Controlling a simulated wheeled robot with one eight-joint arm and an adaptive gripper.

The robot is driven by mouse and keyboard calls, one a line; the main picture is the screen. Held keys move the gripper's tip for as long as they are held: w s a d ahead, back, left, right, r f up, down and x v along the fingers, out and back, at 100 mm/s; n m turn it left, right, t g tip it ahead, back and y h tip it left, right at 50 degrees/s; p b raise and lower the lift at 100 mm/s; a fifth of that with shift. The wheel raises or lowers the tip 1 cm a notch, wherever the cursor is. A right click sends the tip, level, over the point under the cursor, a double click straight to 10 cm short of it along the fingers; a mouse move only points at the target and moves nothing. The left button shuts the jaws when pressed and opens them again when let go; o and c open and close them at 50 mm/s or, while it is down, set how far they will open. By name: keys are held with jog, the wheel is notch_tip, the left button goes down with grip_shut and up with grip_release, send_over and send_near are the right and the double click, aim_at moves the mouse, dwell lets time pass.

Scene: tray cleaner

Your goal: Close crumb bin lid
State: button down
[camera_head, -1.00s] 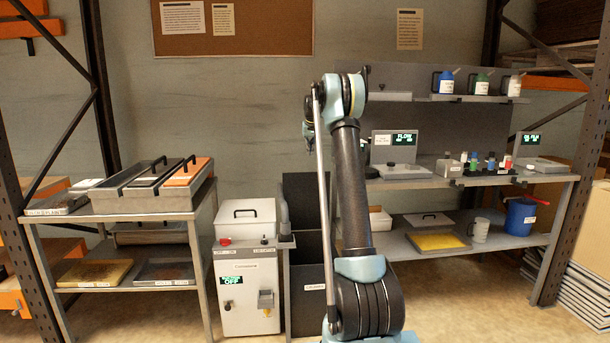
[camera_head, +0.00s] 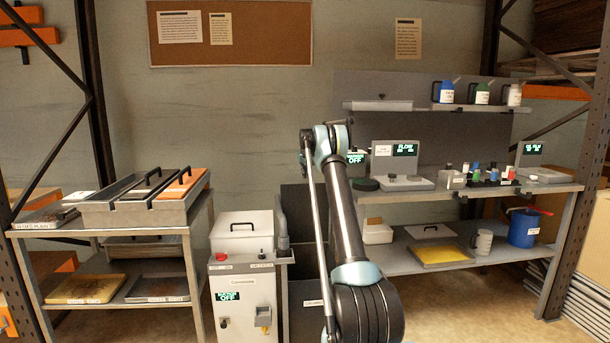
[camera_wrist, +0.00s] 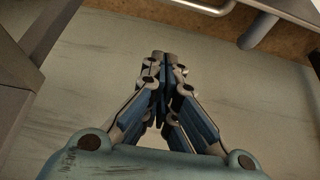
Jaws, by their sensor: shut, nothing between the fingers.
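A dark grey bin (camera_head: 306,293) with a white label stands on the floor left of my arm in the head view; it looks like the crumb bin. A dark panel (camera_head: 294,205) stands upright at its back and looks like its raised lid. My arm covers the right part of both. My gripper (camera_wrist: 165,58) shows in the wrist view with its fingers together and nothing between them. In the head view the fingers are hidden behind my arm. The wrist view shows no bin or lid that I can make out.
A white cabinet (camera_head: 248,308) with a lidded white box on top stands left of the bin. Left of it is a table with a grey tray holder (camera_head: 130,216). On the right, a shelf unit (camera_head: 400,262) holds bottles, instruments and a blue bucket (camera_head: 523,228). Bare floor shows in front.

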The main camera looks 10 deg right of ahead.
jog(key=shift+s+f, duration=0.2)
jog(key=shift+f, duration=0.75)
jog(key=shift+s+f, duration=0.2)
jog(key=shift+f, duration=0.75)
jog(key=shift+s+f, duration=0.2)
jog(key=shift+f, duration=0.75)
jog(key=shift+a, duration=0.1)
